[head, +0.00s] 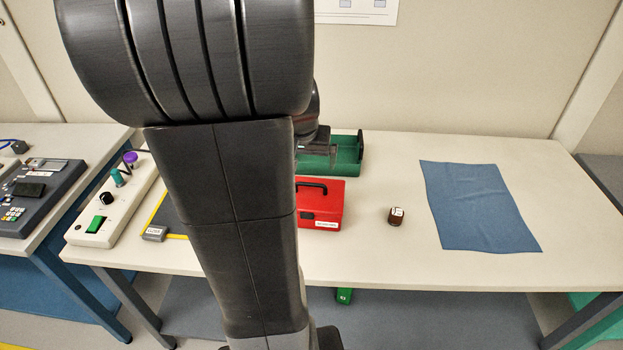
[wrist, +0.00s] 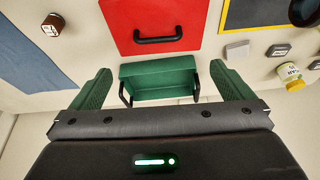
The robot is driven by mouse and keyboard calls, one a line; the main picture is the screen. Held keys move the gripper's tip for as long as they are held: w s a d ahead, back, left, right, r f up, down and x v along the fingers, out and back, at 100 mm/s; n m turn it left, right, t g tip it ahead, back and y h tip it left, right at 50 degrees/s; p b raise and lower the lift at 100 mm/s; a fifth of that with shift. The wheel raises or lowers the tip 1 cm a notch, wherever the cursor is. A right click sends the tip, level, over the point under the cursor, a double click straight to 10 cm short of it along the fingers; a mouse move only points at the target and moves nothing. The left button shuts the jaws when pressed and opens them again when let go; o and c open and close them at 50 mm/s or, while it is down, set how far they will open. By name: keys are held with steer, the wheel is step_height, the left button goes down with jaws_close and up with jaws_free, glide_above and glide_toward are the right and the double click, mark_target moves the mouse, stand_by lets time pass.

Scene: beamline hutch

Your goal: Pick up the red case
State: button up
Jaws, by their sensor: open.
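The red case (head: 326,210) stands on the table, with a black handle on top and a white label on its front. My arm hides its left part in the head view. In the wrist view the red case (wrist: 190,22) and its handle lie beyond the fingertips at the top of the picture. My gripper (wrist: 160,70) is open, its two green-padded fingers wide apart with nothing gripped. In the head view my gripper (head: 318,147) is partly hidden by my arm and hangs near the green tray, behind the case.
A green tray (head: 350,165) with dark end handles stands just behind the case. A grey box (head: 154,233) and a control panel (head: 103,222) are at the left. Bare tabletop separates case and block.

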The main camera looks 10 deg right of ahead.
glide_above(310, 184)
steer(key=s+a, duration=0.1)
steer(key=s, duration=0.1)
step_height(310, 184, down, 7)
steer(key=shift+s+a+f, duration=0.1)
steer(key=shift+f, duration=0.1)
steer(key=shift+d+x, duration=0.2)
steer(key=shift+x, duration=2.55)
steer(key=shift+s, duration=0.1)
steer(key=shift+r, duration=0.1)
steer(key=c, duration=2)
